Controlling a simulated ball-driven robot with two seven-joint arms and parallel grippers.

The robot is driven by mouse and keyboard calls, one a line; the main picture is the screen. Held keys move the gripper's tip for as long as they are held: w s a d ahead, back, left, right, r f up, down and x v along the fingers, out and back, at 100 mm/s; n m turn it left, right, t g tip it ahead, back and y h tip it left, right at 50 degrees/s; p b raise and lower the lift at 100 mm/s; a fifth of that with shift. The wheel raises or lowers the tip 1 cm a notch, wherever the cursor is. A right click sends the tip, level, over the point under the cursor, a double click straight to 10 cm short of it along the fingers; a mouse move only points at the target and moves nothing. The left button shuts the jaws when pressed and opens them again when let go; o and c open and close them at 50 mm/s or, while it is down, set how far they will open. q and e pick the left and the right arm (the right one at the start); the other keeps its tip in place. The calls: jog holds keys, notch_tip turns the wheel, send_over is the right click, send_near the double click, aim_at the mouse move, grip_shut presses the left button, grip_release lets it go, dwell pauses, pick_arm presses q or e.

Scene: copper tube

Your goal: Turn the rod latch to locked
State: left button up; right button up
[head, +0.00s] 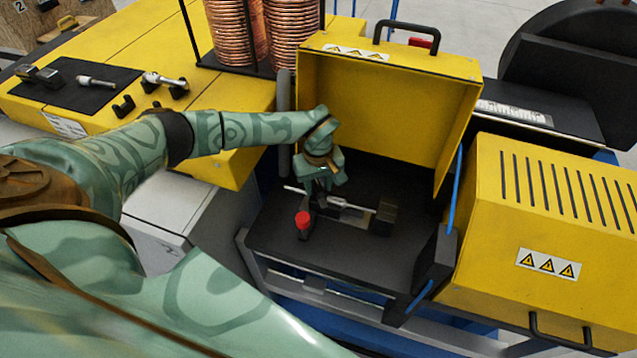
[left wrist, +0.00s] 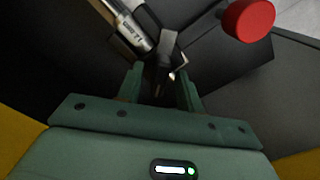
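In the head view a thin silver rod (head: 348,204) lies across a dark fixture inside the open yellow housing. A red knob (head: 303,220) stands at the fixture's near left side; it also shows at the top right of the left wrist view (left wrist: 248,18). My left gripper (head: 318,190) points down over the rod's left part. In the left wrist view its two fingers (left wrist: 160,92) are apart, with a small dark piece of the fixture (left wrist: 166,50) between and beyond them. Whether a finger touches it I cannot tell. The latch's exact position is unclear. My right gripper is out of view.
The raised yellow cover (head: 385,105) stands behind the fixture. A dark block (head: 383,217) sits at the rod's right end. A slotted yellow box (head: 550,220) is at the right, and copper coils (head: 240,35) stand behind left. Bare dark deck lies in front.

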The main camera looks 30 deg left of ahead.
pick_arm(q)
grip_shut()
jog(key=shift+n, duration=0.4)
jog(key=n+p, duration=0.1)
jog(key=n, duration=0.3)
jog(key=shift+r+n, duration=0.1)
jog(key=shift+n, duration=0.2)
jog(key=shift+n+p, duration=0.8)
jog(key=shift+n, duration=1.7)
grip_release()
